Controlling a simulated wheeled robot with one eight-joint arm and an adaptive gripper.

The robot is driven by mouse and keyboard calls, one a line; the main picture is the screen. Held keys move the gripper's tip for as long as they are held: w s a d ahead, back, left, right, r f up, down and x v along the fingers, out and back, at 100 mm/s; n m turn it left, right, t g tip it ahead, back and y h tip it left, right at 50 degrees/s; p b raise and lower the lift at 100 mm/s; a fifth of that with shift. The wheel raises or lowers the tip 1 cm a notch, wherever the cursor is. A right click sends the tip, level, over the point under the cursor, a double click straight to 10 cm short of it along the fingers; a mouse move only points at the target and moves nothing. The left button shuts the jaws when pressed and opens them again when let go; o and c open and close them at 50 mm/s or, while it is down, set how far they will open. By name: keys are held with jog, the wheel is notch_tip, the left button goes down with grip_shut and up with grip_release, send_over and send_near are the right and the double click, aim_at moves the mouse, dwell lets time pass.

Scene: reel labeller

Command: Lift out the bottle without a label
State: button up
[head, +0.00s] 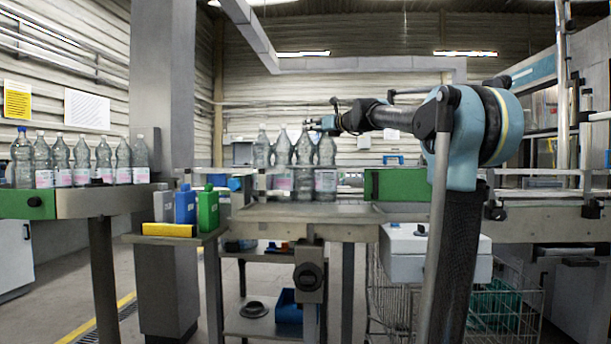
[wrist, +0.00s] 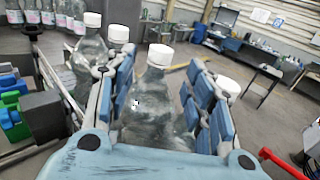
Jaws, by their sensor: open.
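Several clear bottles with white caps stand in a row behind a metal rail at the middle station in the head view. Pinkish labels show low on the right-hand ones; I cannot make out a label on the leftmost bottle (head: 262,152). My gripper (head: 316,125) is at the height of the bottle tops, at the right part of this row. In the wrist view my gripper (wrist: 165,100) is open, its blue-padded fingers on either side of one upright bottle (wrist: 155,95). No label shows on its visible upper part; its lower body is hidden.
Labelled bottles (head: 80,160) line the left conveyor. Grey, blue and green containers (head: 186,207) stand on a side shelf. A green block (head: 400,185) sits right of the row.

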jog(key=shift+x, duration=3.2)
grip_shut()
